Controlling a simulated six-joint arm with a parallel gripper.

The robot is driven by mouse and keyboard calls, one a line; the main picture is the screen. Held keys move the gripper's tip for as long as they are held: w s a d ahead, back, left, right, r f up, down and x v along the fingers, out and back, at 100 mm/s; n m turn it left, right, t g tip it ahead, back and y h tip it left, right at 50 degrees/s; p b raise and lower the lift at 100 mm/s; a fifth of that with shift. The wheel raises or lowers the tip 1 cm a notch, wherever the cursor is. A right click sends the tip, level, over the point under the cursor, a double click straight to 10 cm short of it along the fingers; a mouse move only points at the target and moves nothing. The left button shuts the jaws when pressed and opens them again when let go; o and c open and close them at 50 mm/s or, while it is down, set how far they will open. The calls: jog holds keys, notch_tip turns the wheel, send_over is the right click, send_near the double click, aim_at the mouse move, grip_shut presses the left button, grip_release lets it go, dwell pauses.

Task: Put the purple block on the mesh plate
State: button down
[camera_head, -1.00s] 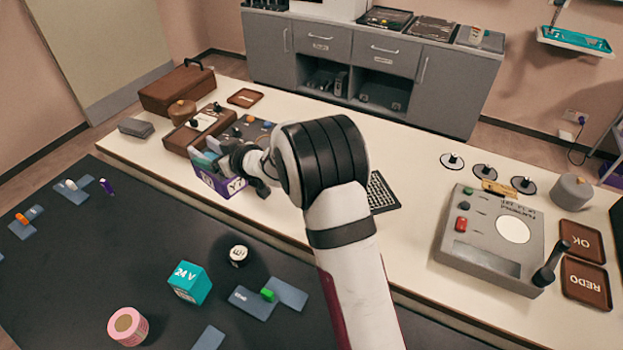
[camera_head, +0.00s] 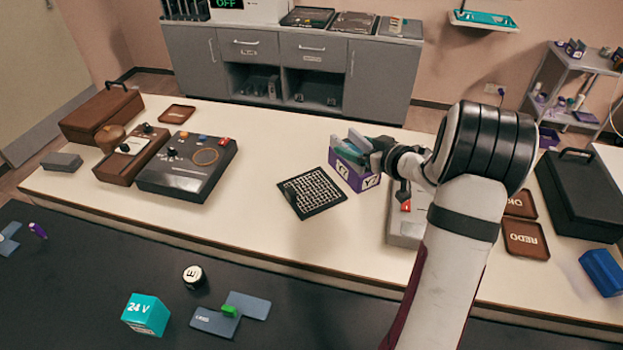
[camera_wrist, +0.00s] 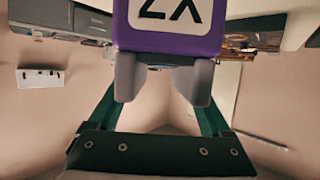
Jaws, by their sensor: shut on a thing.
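The purple block (camera_head: 347,174) has white labels with black marks. In the wrist view the purple block (camera_wrist: 170,42) sits between the two grey fingertips of my gripper (camera_wrist: 162,80). The mesh plate (camera_head: 291,200) is a dark square with a pale grid, lying flat and bare on the cream table, in full view.
A dark control box (camera_head: 173,184) stands left of the plate. A grey device (camera_head: 403,228) is partly hidden behind my arm on the right. Brown trays (camera_head: 524,240) and a black case (camera_head: 590,195) lie farther right. The table behind the plate is clear.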

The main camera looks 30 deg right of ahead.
jog(key=shift+w+a+f, duration=1.05)
jog(key=shift+w+f, duration=0.5)
jog(key=shift+f, duration=0.25)
jog(key=shift+w+a+f, duration=1.1)
jog(key=shift+w+f, duration=0.45)
jog(key=shift+f, duration=0.2)
jog(key=shift+w+a+f, duration=1.05)
jog(key=shift+w+f, duration=0.5)
jog(key=shift+f, duration=0.25)
jog(key=shift+f, duration=0.1)
